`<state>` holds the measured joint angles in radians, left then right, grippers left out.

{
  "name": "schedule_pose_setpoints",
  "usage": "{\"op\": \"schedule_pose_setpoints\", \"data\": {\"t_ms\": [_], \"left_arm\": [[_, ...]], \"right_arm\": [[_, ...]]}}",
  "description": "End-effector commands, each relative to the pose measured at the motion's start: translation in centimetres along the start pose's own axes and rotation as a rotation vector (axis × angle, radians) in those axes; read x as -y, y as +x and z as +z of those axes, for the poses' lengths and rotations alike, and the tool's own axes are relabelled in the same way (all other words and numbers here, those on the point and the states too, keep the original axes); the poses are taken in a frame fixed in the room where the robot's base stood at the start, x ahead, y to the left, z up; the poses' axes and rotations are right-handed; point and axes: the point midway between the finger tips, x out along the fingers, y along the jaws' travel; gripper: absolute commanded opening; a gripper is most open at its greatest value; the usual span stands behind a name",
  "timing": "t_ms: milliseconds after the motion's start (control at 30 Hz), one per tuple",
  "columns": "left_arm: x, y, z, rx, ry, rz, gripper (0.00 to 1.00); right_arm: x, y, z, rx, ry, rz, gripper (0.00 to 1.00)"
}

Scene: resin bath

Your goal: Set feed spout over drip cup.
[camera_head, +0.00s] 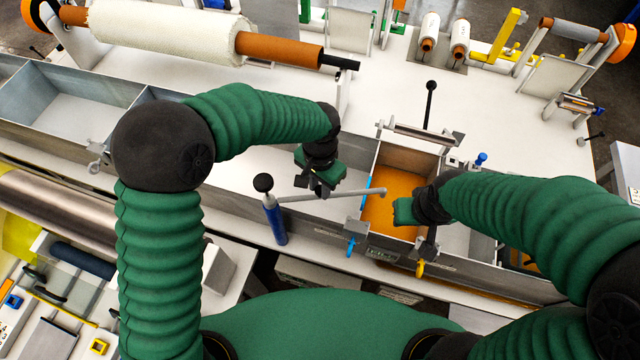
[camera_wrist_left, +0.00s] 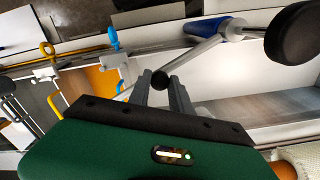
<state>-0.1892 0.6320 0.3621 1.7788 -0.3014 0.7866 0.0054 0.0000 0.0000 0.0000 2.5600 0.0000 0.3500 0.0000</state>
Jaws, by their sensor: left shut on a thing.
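The feed spout is a thin grey tube (camera_head: 345,193) on a blue post (camera_head: 275,222) with a black knob on top. My left gripper (camera_head: 319,188) is over the middle of the tube. In the left wrist view its fingers (camera_wrist_left: 162,92) are shut at a small black knob (camera_wrist_left: 160,79) along the spout (camera_wrist_left: 188,58). My right gripper (camera_head: 405,210) is above the bath; its fingers cannot be made out. I cannot pick out a drip cup with certainty.
A black-knobbed lever (camera_head: 430,105) stands behind the bath. A large white roll (camera_head: 165,32) lies at the back left. The pale deck behind the trough is mostly clear.

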Motion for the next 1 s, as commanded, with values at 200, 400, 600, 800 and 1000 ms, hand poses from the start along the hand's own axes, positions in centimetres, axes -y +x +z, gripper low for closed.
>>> {"op": "schedule_pose_setpoints", "data": {"t_ms": [200, 400, 600, 800, 1000], "left_arm": [[0.0, -0.3, -0.2, -0.008, 0.001, -0.002, 0.00], [0.1, -0.3, -0.4, -0.009, -0.012, -0.002, 0.00], [0.8, -0.3, -1.1, -0.011, -0.078, -0.003, 0.00], [2.2, -0.3, -2.2, -0.012, -0.214, -0.001, 0.00], [4.4, -0.3, -3.3, -0.012, -0.398, 0.000, 0.00]], "right_arm": [[0.0, -0.1, 0.0, 0.000, 0.000, 0.000, 0.32], [0.0, 0.0, 0.0, 0.000, 0.000, 0.000, 0.32], [0.0, 0.3, 0.1, 0.000, 0.000, 0.000, 0.32], [0.0, 0.7, 0.1, 0.000, 0.000, 0.000, 0.32], [0.0, 1.0, 0.2, 0.000, 0.000, 0.000, 0.32]]}}
